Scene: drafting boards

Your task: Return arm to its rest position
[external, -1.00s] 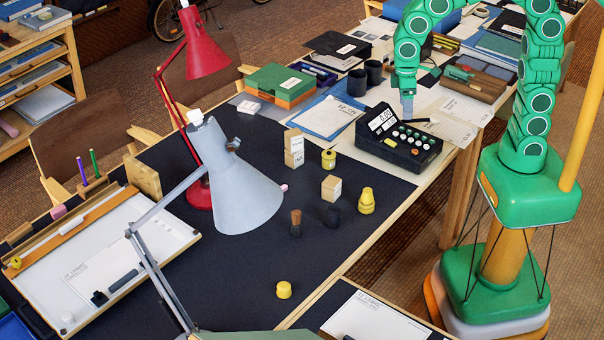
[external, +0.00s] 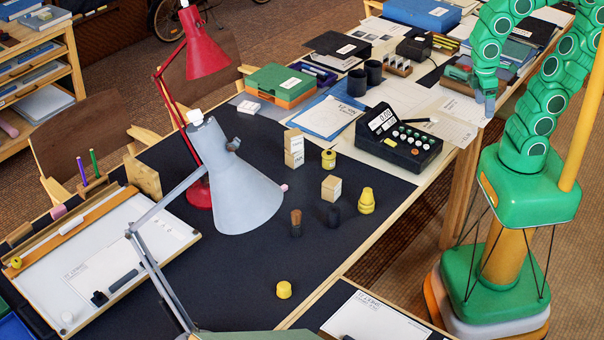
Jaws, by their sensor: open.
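My green arm (external: 540,110) stands at the right and curves over at the top of the view. My gripper (external: 488,106) hangs at the end of it, pointing down near the right edge of the table. It is small in the view, and its jaws are open with nothing seen between them. It is to the right of the black calculator-like device (external: 398,140) and apart from it. The device has a small display and several round keys.
A grey lamp (external: 232,190) and a red lamp (external: 205,55) stand on the dark mat (external: 220,285). Yellow pieces (external: 366,202), wooden blocks (external: 294,150) and dark cups (external: 374,72) stand around the table. A blue box (external: 422,12) and papers lie behind. Open floor (external: 400,240) shows before my base.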

